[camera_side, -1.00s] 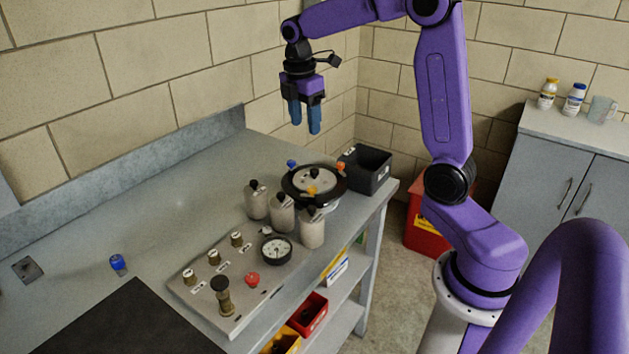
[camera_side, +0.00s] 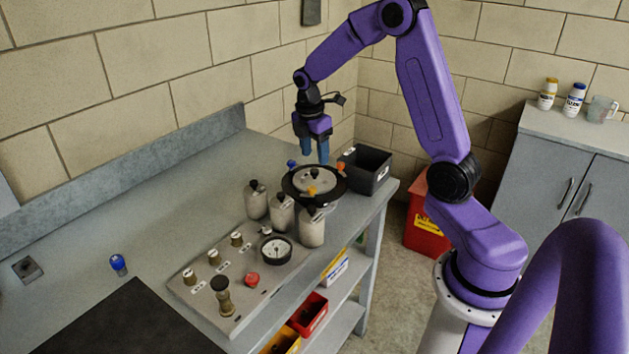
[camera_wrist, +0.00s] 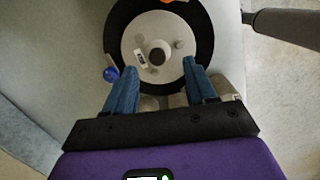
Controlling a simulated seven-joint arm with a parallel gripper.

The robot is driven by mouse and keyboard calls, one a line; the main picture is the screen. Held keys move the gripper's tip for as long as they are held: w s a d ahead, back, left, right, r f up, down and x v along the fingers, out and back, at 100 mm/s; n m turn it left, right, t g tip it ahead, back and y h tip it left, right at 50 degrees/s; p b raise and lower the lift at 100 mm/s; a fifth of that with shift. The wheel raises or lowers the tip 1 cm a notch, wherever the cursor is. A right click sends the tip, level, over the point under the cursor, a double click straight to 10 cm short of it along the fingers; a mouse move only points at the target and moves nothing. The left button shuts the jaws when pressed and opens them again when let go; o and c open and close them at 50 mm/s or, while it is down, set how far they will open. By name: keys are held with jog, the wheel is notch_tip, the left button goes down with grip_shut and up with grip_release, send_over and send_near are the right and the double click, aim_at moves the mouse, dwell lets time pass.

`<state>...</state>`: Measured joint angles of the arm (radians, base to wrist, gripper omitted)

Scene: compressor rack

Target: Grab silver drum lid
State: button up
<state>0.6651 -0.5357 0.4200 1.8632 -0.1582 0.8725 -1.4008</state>
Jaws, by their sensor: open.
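The silver drum lid (camera_side: 315,179) is a round grey disc with a black knob in its middle, set within a wide black ring. It stands near the far right end of the bench. In the wrist view the lid (camera_wrist: 178,30) shows face-on, with the dark knob (camera_wrist: 157,54) near its centre and a small white label beside it. My gripper (camera_side: 315,161) is above the lid with its blue fingers pointing down. In the wrist view the fingers (camera_wrist: 159,70) are spread apart on either side below the knob, with nothing between them. A gap to the knob is hard to judge.
Blue and orange clamps (camera_side: 340,168) sit around the ring. Several grey canisters (camera_side: 282,214) stand in front. A black open bin (camera_side: 366,170) is to the right. A panel with a gauge (camera_side: 276,249) lies nearer. The bench's left half is mostly clear.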

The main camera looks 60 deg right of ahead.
aim_at(314, 170)
jog(key=shift+w+d+f, duration=0.1)
jog(key=shift+f, duration=1.4)
jog(key=shift+w+d+f, duration=0.1)
jog(key=shift+f, duration=1.35)
grip_shut()
